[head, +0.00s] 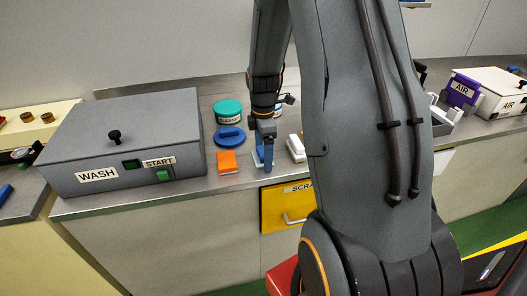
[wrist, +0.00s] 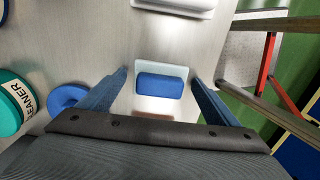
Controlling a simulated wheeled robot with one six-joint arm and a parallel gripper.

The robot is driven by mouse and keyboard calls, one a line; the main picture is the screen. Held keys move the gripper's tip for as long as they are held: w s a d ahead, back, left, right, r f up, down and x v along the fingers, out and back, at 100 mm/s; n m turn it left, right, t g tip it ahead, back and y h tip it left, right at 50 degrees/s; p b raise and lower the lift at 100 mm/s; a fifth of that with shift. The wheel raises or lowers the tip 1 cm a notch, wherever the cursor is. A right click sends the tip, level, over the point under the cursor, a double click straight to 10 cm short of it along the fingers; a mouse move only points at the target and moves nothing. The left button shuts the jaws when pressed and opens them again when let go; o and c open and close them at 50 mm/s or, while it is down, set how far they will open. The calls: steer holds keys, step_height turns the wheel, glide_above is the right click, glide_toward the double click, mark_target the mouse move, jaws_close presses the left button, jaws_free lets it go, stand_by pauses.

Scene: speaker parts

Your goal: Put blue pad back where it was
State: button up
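The blue pad (wrist: 160,86) lies on a white base on the metal counter in the wrist view, with a white margin showing around it. My gripper (wrist: 159,78) is open, with one blue finger on each side of the pad and a narrow visible gap at each side. I cannot tell the exact height of the fingertips over the counter. In the head view my gripper (head: 264,155) points down at the counter between an orange block and a white item, and it mostly hides the pad.
The orange block (head: 228,162) is close on the left and the white item (head: 296,148) close on the right. Behind are a blue round item (head: 229,137) and a teal-lidded cleaner tub (head: 228,111). The grey WASH box (head: 120,150) stands left. The counter's front edge is near.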

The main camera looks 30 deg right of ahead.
step_height(320, 180, up, 12)
steer(key=b, duration=0.2)
steer(key=s+a+f+m, duration=0.4)
steer(key=s+a+m, duration=1)
steer(key=s+a, duration=0.1)
steer(key=shift+f+m+t, duration=0.15)
steer(key=shift+m+t, duration=0.15)
steer(key=shift+m, duration=0.1)
steer(key=shift+s, duration=0.1)
